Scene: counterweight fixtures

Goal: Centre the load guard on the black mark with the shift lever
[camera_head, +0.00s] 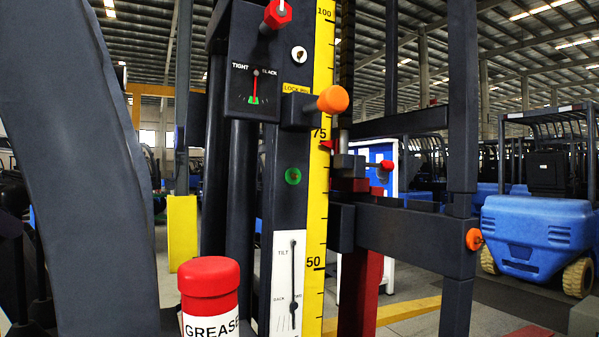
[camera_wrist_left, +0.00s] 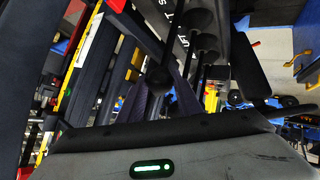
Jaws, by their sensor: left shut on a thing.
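The load guard appears to be the dark upright frame (camera_head: 462,130) with crossbars, right of the mast in the head view. I cannot make out the black mark. In the left wrist view several levers with black knobs (camera_wrist_left: 205,40) stand by a dark panel (camera_wrist_left: 184,40) with white lettering, partly cut off. My left gripper (camera_wrist_left: 165,84) is shut on a dark lever knob (camera_wrist_left: 157,78), apparently the shift lever; its fingers are hard to tell apart from it. My left arm fills the left of the head view and the gripper is out of that view. My right gripper is not in view.
A yellow scale (camera_head: 318,190) runs up the dark mast, with a tilt gauge (camera_head: 287,285) and orange knob (camera_head: 333,99) beside it. A red-capped grease can (camera_head: 209,290) stands at front. Blue forklifts (camera_head: 540,235) are parked behind at right.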

